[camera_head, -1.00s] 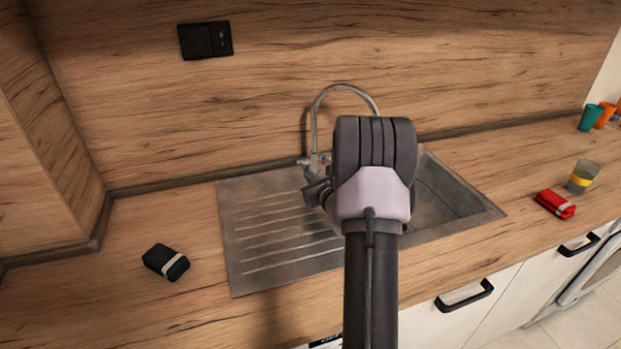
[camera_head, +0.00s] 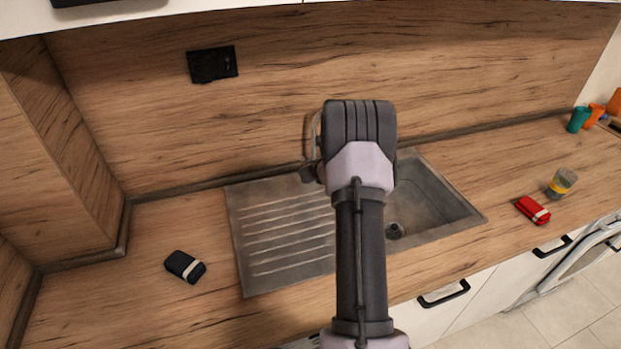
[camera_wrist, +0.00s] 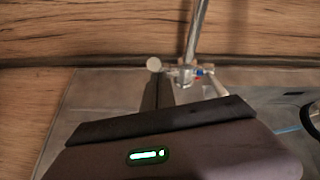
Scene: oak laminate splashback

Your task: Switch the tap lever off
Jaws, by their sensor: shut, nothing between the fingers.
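The chrome tap is mostly hidden behind my arm in the head view, where part of its curved spout (camera_head: 314,132) shows. In the wrist view, the tap's upright pipe (camera_wrist: 196,35) and body (camera_wrist: 184,75) show, with a red and blue mark. A round pale knob (camera_wrist: 154,64) sits left of the body, and a short pale arm (camera_wrist: 215,84) angles off to the right. I cannot tell which is the lever. My gripper (camera_wrist: 160,80) is shut and empty, its dark fingertips close to the knob and left of the body. Contact cannot be told.
The steel sink has a ribbed drainer (camera_head: 285,235) at left and a basin (camera_head: 430,205) at right. A black packet (camera_head: 185,266) lies left, a red packet (camera_head: 533,210) and a glass (camera_head: 562,183) right. A black socket (camera_head: 212,64) is on the splashback.

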